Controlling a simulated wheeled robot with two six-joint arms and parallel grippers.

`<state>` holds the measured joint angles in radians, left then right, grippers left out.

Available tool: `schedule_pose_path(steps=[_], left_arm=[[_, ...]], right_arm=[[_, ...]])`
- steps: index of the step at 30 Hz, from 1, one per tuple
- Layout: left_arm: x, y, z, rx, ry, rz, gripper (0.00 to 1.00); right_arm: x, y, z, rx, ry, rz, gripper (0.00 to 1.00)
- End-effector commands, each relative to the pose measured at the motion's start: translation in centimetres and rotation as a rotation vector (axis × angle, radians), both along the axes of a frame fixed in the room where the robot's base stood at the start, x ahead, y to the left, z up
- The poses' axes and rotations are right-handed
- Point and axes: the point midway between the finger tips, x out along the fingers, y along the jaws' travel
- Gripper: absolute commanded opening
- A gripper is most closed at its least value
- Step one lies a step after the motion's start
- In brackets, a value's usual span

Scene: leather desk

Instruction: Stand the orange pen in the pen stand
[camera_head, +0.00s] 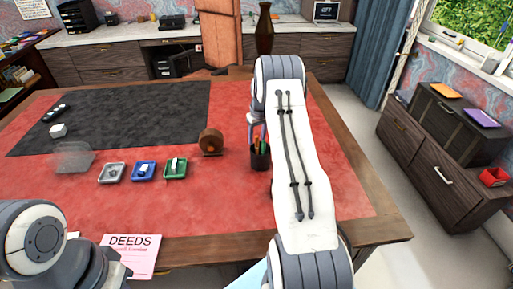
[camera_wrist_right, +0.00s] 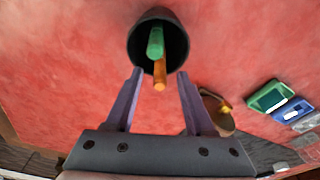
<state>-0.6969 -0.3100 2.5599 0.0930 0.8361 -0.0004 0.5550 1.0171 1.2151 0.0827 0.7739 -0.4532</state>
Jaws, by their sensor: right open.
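The dark round pen stand (camera_head: 260,160) stands on the red desk top, right of the middle. The orange pen (camera_wrist_right: 160,77) and a green pen (camera_wrist_right: 155,42) stand in it, leaning side by side. Their tops also show small in the head view. My right gripper (camera_head: 257,132) is over the stand, partly hidden by my own arm. In the right wrist view its two purple-grey fingers (camera_wrist_right: 160,73) are open, one on either side of the orange pen's near end, with gaps to it. My left arm shows at the lower left, but its fingers are not visible.
A brown round object (camera_head: 211,141) stands left of the pen stand. Small grey (camera_head: 112,172), blue (camera_head: 144,170) and green (camera_head: 176,168) trays lie farther left. A pink DEEDS paper (camera_head: 130,252) lies at the front edge. Bare red surface lies between.

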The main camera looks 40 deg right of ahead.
Motion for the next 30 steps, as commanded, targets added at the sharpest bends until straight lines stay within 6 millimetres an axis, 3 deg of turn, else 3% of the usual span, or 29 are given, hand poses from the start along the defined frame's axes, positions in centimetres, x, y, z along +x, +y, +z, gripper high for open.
schedule_pose_path(steps=[8,12,30], left_arm=[[0.0,0.0,0.05,0.0,0.0,0.0,0.0],[0.0,0.0,0.05,0.0,0.0,0.0,0.0],[0.0,0.0,0.05,0.0,0.0,0.0,0.0]], right_arm=[[0.08,-0.02,-0.33,0.0,-0.001,0.0,0.54],[0.07,-0.03,-0.31,0.0,-0.001,0.0,0.01],[0.08,-0.02,-0.28,-0.001,-0.001,0.0,0.0]])
